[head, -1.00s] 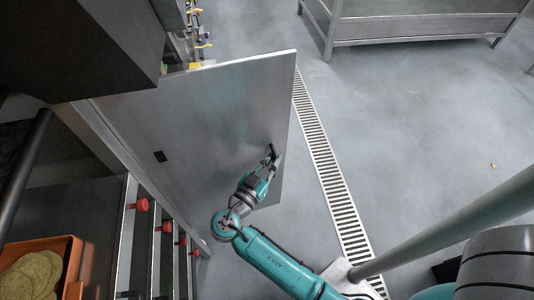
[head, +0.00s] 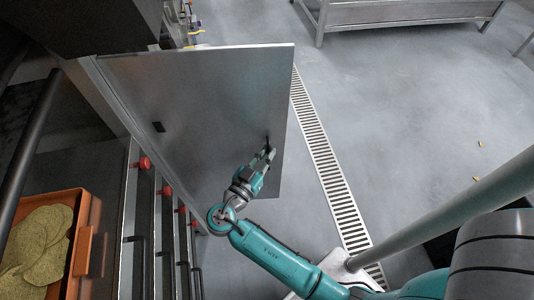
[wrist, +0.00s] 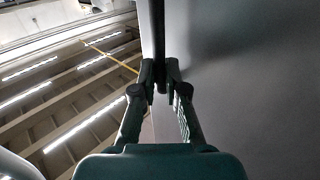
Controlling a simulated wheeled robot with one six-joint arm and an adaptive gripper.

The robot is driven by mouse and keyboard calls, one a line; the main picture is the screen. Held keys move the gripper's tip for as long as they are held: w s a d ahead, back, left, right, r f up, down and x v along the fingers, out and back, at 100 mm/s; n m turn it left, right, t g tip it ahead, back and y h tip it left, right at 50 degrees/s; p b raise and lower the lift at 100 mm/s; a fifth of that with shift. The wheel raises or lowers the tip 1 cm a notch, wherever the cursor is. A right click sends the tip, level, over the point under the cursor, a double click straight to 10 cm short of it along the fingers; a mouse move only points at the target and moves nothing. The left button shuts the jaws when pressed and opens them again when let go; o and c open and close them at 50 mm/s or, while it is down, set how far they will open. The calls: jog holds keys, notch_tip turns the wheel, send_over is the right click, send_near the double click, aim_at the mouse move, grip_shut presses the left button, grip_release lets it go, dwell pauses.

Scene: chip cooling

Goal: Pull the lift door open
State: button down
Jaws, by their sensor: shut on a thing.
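The lift door (head: 205,105) is a flat grey metal panel standing swung out from the machine in the head view. It also fills the right side of the wrist view (wrist: 250,90). Its dark handle (head: 268,142) sits near the door's free edge and shows as a dark bar in the wrist view (wrist: 160,30). My gripper (head: 268,153) is at the handle, and in the wrist view its fingers (wrist: 160,78) are closed around the bar. The fingers hide the gripped part of the handle.
An orange tray with round chips (head: 82,262) is at the lower left, beside rails with red knobs (head: 143,163). A floor drain grate (head: 325,165) runs past the door. A metal table (head: 410,14) stands at the back. The grey floor (head: 420,110) to the right is mostly clear.

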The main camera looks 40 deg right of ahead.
jog(key=c, duration=1.5)
grip_release()
jog(key=shift+w+a+f, duration=0.1)
jog(key=shift+w+a, duration=0.15)
jog(key=shift+w, duration=0.05)
jog(key=shift+s+d, duration=0.1)
jog(key=v, duration=1.2)
jog(key=shift+d, duration=0.1)
